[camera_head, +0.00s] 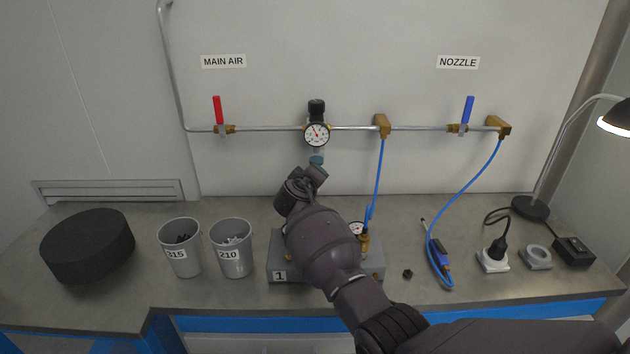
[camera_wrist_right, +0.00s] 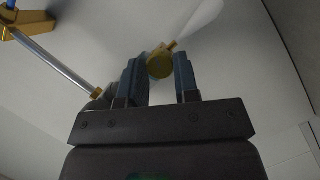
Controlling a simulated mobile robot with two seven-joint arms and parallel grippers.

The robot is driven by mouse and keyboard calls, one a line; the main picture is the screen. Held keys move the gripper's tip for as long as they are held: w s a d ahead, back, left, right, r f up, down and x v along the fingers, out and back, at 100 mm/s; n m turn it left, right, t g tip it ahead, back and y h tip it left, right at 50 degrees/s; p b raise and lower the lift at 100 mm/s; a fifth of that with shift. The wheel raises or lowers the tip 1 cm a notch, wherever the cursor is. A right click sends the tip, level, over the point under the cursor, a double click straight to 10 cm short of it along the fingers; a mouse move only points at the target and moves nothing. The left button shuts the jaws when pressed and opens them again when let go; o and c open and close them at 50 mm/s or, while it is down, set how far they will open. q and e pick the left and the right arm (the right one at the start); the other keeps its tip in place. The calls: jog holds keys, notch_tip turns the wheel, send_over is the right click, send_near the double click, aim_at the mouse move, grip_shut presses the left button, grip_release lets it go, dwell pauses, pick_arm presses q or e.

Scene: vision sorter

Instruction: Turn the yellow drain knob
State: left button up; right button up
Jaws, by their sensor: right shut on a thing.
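The yellow drain knob (camera_wrist_right: 160,66) sits between the two dark blue fingers of my right gripper (camera_wrist_right: 158,62) in the right wrist view. The fingers close on it from both sides. In the head view my right arm reaches up from the lower right, and its wrist end (camera_head: 315,173) is just under the gauge and filter unit (camera_head: 316,132) on the wall pipe. The knob and the fingertips are hidden there behind the arm. A small blue-grey part (camera_head: 317,159) shows below the gauge. My left gripper is not in view.
A red-handled valve (camera_head: 217,110) and a blue-handled valve (camera_head: 467,112) are on the same pipe (camera_head: 350,128).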

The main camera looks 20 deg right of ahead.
jog(key=shift+n+h+b, duration=0.35)
jog(key=shift+n+h, duration=0.15)
jog(key=shift+n, duration=0.5)
jog(key=shift+r, duration=0.1)
jog(key=o, duration=0.9)
jog(key=shift+w, duration=0.1)
jog(key=v, duration=1.1)
jog(key=shift+f+p, duration=0.25)
jog(key=shift+p, duration=0.1)
